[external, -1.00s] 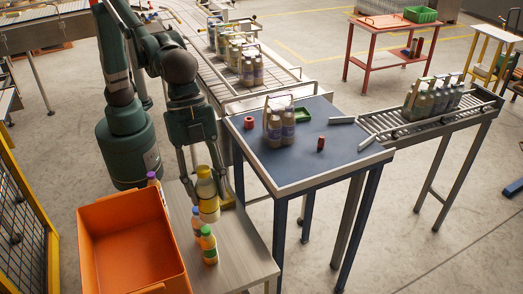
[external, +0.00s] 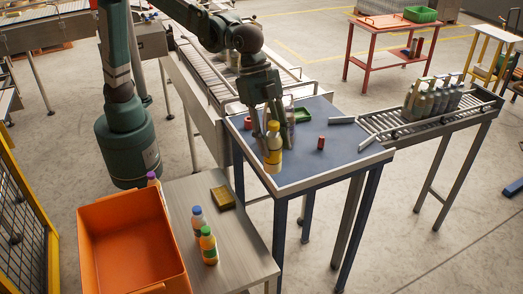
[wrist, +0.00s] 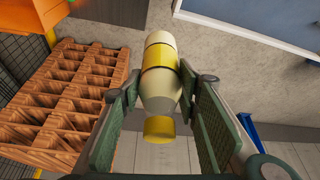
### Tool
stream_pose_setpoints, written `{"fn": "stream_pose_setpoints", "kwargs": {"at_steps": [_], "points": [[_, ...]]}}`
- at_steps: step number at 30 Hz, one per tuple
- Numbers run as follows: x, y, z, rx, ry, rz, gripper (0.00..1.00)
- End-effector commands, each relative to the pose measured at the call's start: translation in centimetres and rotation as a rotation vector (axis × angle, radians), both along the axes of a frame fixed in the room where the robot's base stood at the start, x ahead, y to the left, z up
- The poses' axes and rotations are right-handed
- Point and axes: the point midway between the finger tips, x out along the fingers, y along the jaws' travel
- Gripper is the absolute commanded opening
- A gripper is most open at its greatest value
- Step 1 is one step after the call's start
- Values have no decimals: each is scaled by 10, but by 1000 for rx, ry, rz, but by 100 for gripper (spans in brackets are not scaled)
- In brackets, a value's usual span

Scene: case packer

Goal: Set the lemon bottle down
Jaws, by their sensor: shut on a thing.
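The lemon bottle (external: 273,161) has a cream body, a yellow band and a yellow cap. My gripper (external: 270,126) is shut on it near its top and holds it off any surface. In the external view it hangs roughly upright in front of the near left part of the blue table (external: 345,158). In the wrist view the lemon bottle (wrist: 160,80) sits between both fingers (wrist: 162,108), cap towards me.
A bottle carrier stands mostly hidden behind my gripper. The blue table also holds a red roll (external: 248,122), a red cylinder (external: 321,143) and a green tray (external: 302,114).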

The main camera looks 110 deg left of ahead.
Motion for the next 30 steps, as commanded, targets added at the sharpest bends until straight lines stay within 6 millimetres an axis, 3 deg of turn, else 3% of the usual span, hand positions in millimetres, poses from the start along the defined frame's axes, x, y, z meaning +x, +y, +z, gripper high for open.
{"fn": "stream_pose_setpoints", "kwargs": {"at_steps": [3,18,26,30], "points": [[8,37,1,-1,0,33,16],[23,177,1,0,-1,149,16],[22,226,1,-1,-2,188,16],[22,223,-22,-1,-2,186,16]]}}
